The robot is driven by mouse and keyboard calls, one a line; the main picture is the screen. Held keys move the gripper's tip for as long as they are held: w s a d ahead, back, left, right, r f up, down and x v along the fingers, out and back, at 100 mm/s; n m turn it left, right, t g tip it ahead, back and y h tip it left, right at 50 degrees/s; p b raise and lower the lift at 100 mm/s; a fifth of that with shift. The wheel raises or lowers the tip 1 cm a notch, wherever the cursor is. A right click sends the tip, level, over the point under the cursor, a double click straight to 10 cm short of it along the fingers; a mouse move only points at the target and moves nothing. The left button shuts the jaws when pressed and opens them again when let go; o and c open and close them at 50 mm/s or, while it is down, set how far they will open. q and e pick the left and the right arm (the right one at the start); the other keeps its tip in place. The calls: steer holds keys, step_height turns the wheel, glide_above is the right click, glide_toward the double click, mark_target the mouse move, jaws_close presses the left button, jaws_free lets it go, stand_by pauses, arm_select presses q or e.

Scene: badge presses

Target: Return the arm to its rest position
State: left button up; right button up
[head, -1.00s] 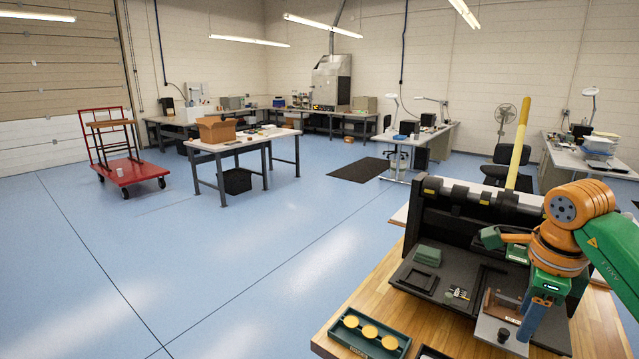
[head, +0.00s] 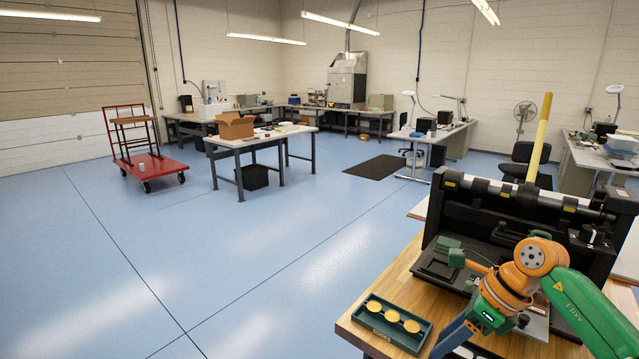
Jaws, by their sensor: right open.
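My right arm (head: 580,305), green and orange, comes in from the lower right, in front of the black badge press (head: 500,205). Its right gripper (head: 447,345) points down and to the left, near the table's front edge. It is open, with nothing seen between its blue fingers. The arm's wrist hides part of the press bed. My left gripper is not in view.
The green tray holds 3 yellow discs on the wooden table (head: 400,285). The press has a tall yellow lever (head: 540,135) standing up. A red cart (head: 150,168) and a table with a cardboard box (head: 235,125) are farther off. The blue floor to the left is clear.

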steer(key=w+a+f+m+t+y+b, duration=0.25)
steer(key=a+f+m+y, duration=0.6)
steer(key=a, duration=0.55)
steer(key=s+d+f+m+t+h, duration=0.1)
steer(key=d+f+m+t+h, duration=0.25)
steer(key=f+m, duration=0.65)
steer(key=s+d+f+m+t+h, duration=0.1)
steer(key=d+f+m+t+h, duration=0.25)
steer(key=f+m, duration=0.65)
steer(key=s+d+f+m+g+h, duration=0.2)
steer(key=s+f+m, duration=0.2)
steer(key=s+f, duration=0.35)
steer(key=s+d+f+m+g+h, duration=0.25)
steer(key=s+f+m, duration=0.25)
steer(key=s+f, duration=0.25)
steer(key=s+f+m+g, duration=0.3)
steer(key=s, duration=0.8)
steer(key=s+a+f+m+g+h+b, duration=0.1)
steer(key=s+f+m+g, duration=0.2)
steer(key=s, duration=0.9)
steer(key=shift+s+f+h, duration=0.3)
steer(key=shift+f, duration=0.25)
